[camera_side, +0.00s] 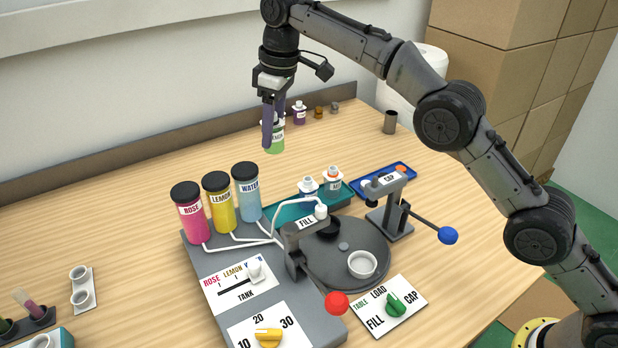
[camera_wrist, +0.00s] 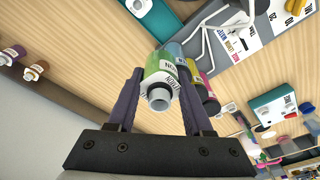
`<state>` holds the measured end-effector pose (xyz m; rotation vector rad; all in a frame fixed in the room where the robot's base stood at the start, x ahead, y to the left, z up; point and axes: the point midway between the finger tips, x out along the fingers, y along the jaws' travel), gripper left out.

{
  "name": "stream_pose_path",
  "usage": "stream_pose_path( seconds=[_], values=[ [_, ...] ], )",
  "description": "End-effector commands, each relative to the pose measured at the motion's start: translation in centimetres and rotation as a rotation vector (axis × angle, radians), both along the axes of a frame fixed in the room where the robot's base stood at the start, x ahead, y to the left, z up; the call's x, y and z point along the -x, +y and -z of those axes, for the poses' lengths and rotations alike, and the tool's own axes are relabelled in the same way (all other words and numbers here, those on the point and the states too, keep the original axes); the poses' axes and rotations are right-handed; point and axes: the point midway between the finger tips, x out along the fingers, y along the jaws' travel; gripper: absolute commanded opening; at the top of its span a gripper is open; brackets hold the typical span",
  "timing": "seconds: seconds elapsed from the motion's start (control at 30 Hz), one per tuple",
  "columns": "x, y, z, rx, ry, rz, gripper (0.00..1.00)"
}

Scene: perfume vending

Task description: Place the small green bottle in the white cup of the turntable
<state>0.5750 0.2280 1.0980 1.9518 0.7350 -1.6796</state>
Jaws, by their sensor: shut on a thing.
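The small green bottle (camera_side: 275,143) has a pale label and a light neck. My gripper (camera_side: 272,128) is shut on it near the back of the table. In the wrist view the bottle (camera_wrist: 158,76) sits between the two fingers, with its open neck toward the camera. I cannot tell whether its base touches the table. The white cup (camera_side: 362,265) stands at the front of the dark grey turntable (camera_side: 345,279), well to the right of and nearer than my gripper. It looks empty.
A purple bottle (camera_side: 299,113) stands right of my gripper.

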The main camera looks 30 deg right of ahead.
Motion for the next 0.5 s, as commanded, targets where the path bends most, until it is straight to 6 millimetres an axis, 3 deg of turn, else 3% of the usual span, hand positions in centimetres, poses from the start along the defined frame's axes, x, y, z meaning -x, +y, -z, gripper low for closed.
stream_pose_path(
  seconds=[0.27,0.5],
  values=[
    [1.4,-0.5,-1.3,-0.002,-0.001,-0.006,0.00],
    [5.2,-1.9,-2.7,-0.003,0.001,-0.019,0.00]
  ],
)
